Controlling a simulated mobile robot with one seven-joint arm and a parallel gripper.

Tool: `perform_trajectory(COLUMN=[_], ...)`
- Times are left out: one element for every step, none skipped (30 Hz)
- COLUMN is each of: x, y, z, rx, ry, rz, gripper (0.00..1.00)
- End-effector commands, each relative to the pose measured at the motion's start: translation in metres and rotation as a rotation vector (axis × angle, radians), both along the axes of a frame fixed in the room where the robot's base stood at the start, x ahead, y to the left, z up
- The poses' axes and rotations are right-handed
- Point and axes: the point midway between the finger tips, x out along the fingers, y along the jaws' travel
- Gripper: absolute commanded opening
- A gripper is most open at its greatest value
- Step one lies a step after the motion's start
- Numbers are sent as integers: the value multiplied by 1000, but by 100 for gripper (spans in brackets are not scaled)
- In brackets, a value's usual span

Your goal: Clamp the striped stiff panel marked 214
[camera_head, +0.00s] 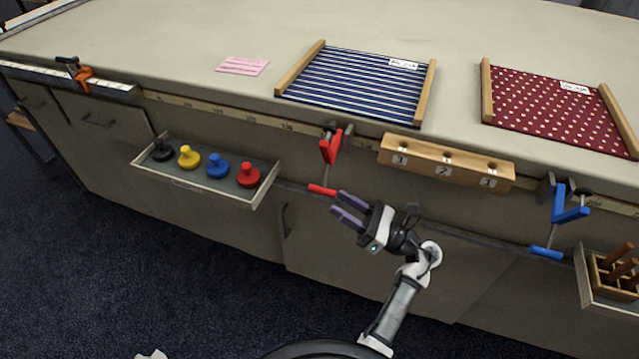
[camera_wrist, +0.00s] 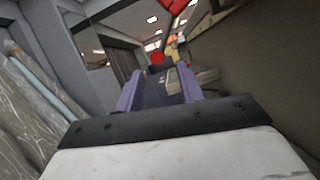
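The navy striped panel (camera_head: 350,85) lies flat on the table between two wooden side strips. Its white tag (camera_head: 403,64) is too small to read. A red clamp (camera_head: 331,147) hangs at the table's front edge below the panel, its red handle (camera_head: 322,190) low. A blue clamp (camera_head: 569,206) hangs further right along the edge. My gripper (camera_head: 341,205) is open and empty in front of the table, its purple fingers pointing left, close to the red handle. In the wrist view the fingers (camera_wrist: 160,90) are apart with nothing between them; a red part (camera_wrist: 173,5) shows above.
A red dotted panel (camera_head: 560,112) lies to the right. A numbered wooden block (camera_head: 445,163) is on the table front. A tray (camera_head: 262,190) of coloured knobs juts out left. An orange clamp (camera_head: 82,73) sits far left. A pink note (camera_head: 242,66) lies on the table.

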Motion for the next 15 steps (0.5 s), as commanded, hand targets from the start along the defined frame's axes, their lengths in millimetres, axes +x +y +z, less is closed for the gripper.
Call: perform_trajectory(x=[3,5,8,10,12,14,16,17,19,20,21,21,22,23,23], y=[11,16,23,28,32,38,41,45,48,51,53,55,56,57,58], z=[8,11,14,16,17,19,21,22,23,24,25,25,26,26,26], rx=[-1,-1,-1,-1,-1,-1,-1,-1,-1,-1,0,0,0,0,0], ry=[0,-1,-1,-1,-1,-1,0,0,0,-1,-1,0,0,0,-1], rz=[4,5,4,4,3,2,3,3,2,2,2,1,1,1,0], gripper=[38,38,38,38,38,38,38,38,38,38,38,38,38,38,38])
